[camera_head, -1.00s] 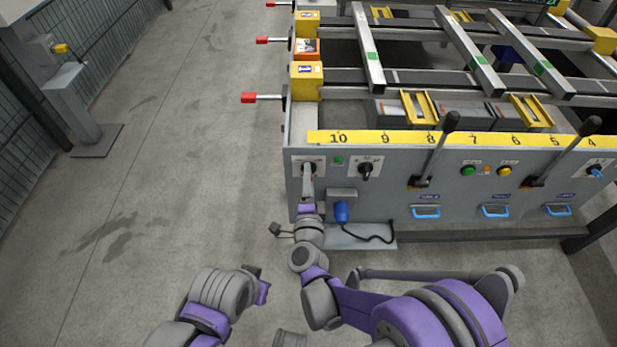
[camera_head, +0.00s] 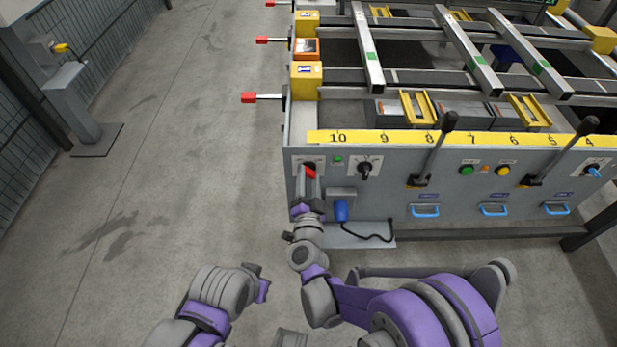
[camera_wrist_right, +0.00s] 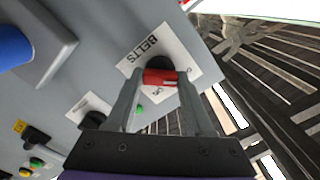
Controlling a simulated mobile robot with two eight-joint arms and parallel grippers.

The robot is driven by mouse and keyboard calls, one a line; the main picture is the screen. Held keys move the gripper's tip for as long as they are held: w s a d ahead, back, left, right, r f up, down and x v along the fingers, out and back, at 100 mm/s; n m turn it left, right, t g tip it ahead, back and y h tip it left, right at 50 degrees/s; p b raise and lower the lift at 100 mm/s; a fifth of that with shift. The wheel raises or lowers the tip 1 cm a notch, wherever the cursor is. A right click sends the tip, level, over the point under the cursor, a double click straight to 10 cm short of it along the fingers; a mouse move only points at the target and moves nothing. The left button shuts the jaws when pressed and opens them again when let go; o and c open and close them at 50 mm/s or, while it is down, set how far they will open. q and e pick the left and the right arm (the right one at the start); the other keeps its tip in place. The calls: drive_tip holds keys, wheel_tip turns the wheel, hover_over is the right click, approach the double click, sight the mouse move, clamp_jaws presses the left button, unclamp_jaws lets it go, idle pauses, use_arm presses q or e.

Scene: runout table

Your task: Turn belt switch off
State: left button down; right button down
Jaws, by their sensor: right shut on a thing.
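The belt switch (camera_head: 311,172) is a red knob on the left end of the grey front panel. In the right wrist view, the red knob (camera_wrist_right: 160,77) sits on a dark round base on a white plate marked BELTS (camera_wrist_right: 147,49). My right gripper (camera_head: 309,181) reaches up to it from below, its two fingers on either side of the knob and shut on it. The small lettering around the knob is too blurred to read surely. My left arm (camera_head: 222,288) is low in the head view, well away from the panel; its finger state is unclear.
A second, black rotary switch (camera_head: 366,170) is just right of the belt switch, with a small green light (camera_head: 338,160) between them. Long black levers (camera_head: 436,150) stick out farther right. The floor at left is clear.

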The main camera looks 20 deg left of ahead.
idle(0.4)
drive_tip(key=shift+c, duration=1.4)
unclamp_jaws()
drive_tip(key=v, duration=1.1)
drive_tip(key=shift+p, duration=0.35)
drive_tip(key=shift+w, duration=0.1)
